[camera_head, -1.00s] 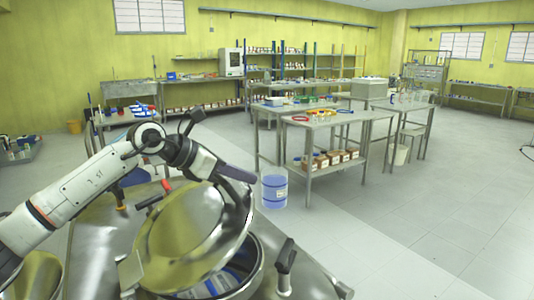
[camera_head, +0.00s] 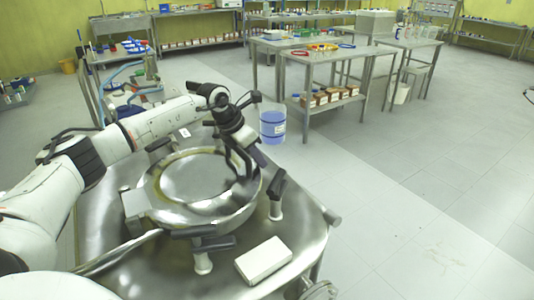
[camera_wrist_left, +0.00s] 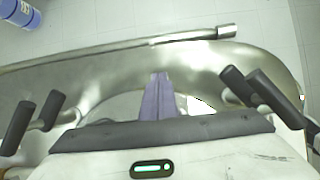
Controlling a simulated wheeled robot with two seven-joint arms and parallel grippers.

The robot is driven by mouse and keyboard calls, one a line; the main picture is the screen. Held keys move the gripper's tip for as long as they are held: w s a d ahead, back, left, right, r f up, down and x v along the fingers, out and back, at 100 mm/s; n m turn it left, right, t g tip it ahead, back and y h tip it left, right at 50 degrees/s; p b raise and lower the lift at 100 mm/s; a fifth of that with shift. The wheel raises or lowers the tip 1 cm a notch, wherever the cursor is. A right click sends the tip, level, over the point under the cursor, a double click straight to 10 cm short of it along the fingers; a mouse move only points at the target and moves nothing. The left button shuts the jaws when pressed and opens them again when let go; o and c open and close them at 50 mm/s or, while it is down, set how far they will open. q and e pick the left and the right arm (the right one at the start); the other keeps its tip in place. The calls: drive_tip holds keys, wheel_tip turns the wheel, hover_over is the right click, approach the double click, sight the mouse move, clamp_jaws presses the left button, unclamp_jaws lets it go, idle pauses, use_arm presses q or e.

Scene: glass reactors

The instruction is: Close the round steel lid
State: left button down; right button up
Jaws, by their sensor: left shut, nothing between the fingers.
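The round steel lid (camera_head: 195,183) lies about level over the reactor's opening in the head view. The inside of the vessel is hidden under it. I cannot tell whether a thin gap is left at the rim. My left gripper (camera_head: 243,172) is shut and empty, pointing down at the lid's right edge. It seems to touch the lid or be very close to it. In the left wrist view, the shut fingers (camera_wrist_left: 155,98) are in front of curved shiny steel (camera_wrist_left: 205,65). My right gripper is in neither view.
Clamps with black handles stand around the lid, one at the right (camera_head: 277,192) and one in front (camera_head: 202,245). A white block (camera_head: 264,260) lies on the steel top. A blue container (camera_head: 272,127) stands on the floor behind. Open floor lies to the right.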

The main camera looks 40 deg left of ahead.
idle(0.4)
use_arm(q)
drive_tip(key=shift+r+p, duration=0.35)
drive_tip(key=shift+p, duration=0.05)
wheel_tip(320, 180, up, 13)
drive_tip(key=p, duration=0.1)
drive_tip(key=shift+r, duration=0.15)
